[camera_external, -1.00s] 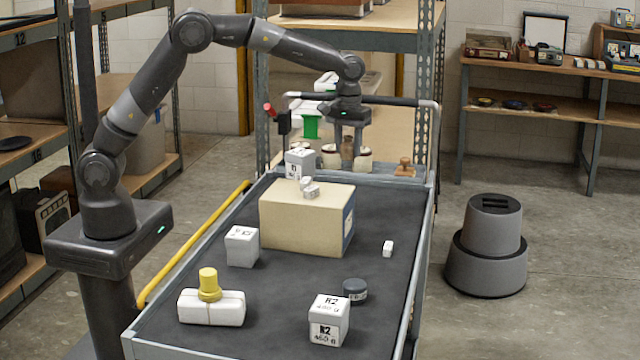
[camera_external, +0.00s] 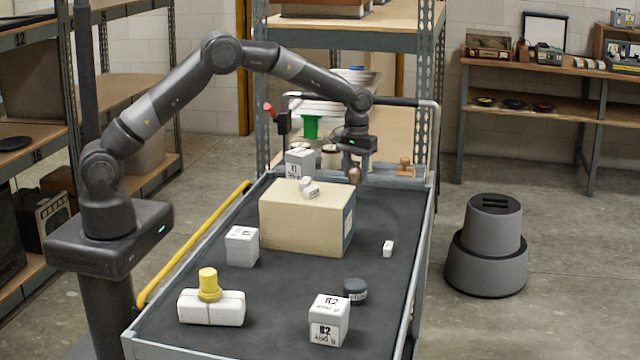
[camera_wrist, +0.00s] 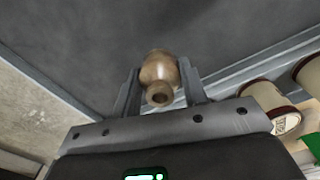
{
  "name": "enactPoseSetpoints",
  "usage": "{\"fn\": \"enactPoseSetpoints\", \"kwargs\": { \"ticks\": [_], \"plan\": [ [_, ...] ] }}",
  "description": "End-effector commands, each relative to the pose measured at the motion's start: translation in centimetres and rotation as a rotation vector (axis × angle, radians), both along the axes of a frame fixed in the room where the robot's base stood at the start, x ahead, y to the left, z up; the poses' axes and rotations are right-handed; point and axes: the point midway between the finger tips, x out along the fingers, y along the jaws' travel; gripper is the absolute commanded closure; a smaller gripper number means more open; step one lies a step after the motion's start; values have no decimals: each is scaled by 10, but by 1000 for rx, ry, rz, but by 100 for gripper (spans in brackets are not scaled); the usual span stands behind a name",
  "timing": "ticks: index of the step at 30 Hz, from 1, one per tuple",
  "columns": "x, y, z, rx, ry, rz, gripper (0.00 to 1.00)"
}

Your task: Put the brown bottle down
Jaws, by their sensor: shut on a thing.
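The brown bottle (camera_external: 355,174) is a small rounded bottle with a narrow neck. My gripper (camera_external: 354,165) is shut on it near the far end of the cart, right of the large tan box. In the wrist view the bottle (camera_wrist: 160,72) sits between the two fingers of my gripper (camera_wrist: 158,85), its open mouth facing the camera. The dark cart top (camera_external: 290,300) lies below; I cannot tell whether the bottle touches it.
The tan box (camera_external: 300,220) with small white pieces on top stands close to my gripper. A grey block (camera_external: 300,162), pale jars (camera_wrist: 262,100) and a wooden stamp (camera_external: 404,167) are at the far end. The cart top at right is mostly clear, apart from a small white block (camera_external: 388,248).

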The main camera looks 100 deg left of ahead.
Motion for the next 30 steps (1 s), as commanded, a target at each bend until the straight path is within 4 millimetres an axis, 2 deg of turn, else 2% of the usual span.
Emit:
{"fn": "enactPoseSetpoints", "kwargs": {
  "ticks": [10, 21, 22, 30],
  "plan": [
    [-1, 1, -40, -1, 3, 0, 86],
    [0, 1, -44, 0, 1, 0, 86],
    [0, 1, -43, 0, 0, 0, 58],
    [0, 1, -43, 0, 1, 0, 39]
  ]
}}
